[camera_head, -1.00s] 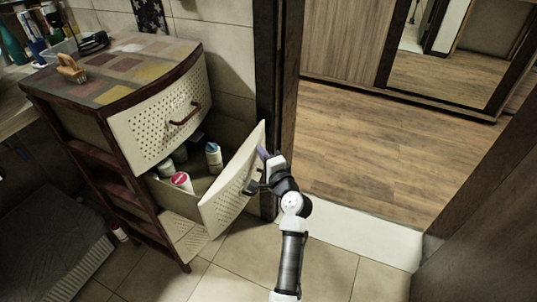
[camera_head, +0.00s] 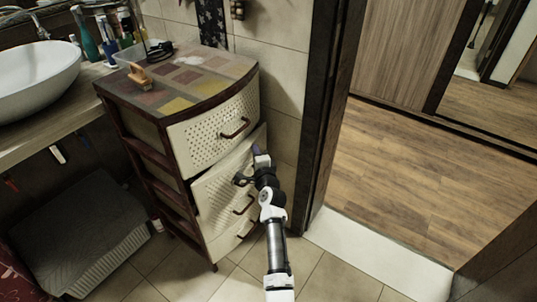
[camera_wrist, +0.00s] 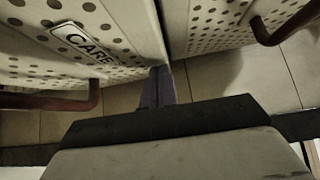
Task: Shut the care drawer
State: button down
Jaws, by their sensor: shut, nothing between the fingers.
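The care drawer (camera_head: 218,188) is the perforated cream second drawer of the cabinet. Its front stands slightly proud and angled below the top drawer, with its interior no longer visible. Its CARE label (camera_wrist: 82,43) and brown handle (camera_wrist: 60,101) show at left in the wrist view. My gripper (camera_head: 259,152) is shut and empty, with its purple fingertips at the right end of the drawer front. The fingertips also show in the wrist view (camera_wrist: 158,85), beside the panel's edge; whether they touch it is unclear.
The cabinet's top drawer (camera_head: 215,128) is shut. A brush (camera_head: 139,76) lies on the cabinet top (camera_head: 195,72). A dark door frame (camera_head: 330,110) stands close to my gripper's right. A white sink (camera_head: 35,78) is at left. Tiled floor (camera_head: 330,275) is clear in front.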

aim_at(249, 150)
jog(key=a, duration=0.1)
jog(key=w+a, duration=0.1)
jog(key=a, duration=0.1)
jog(key=shift+w+p, duration=0.3)
jog(key=shift+p, duration=0.1)
jog(key=shift+w, duration=0.1)
jog(key=shift+a+r, duration=0.1)
jog(key=shift+a, duration=0.2)
jog(key=shift+s, duration=0.35)
jog(key=d+b+v, duration=0.1)
jog(key=b+v, duration=0.1)
jog(key=v, duration=1.1)
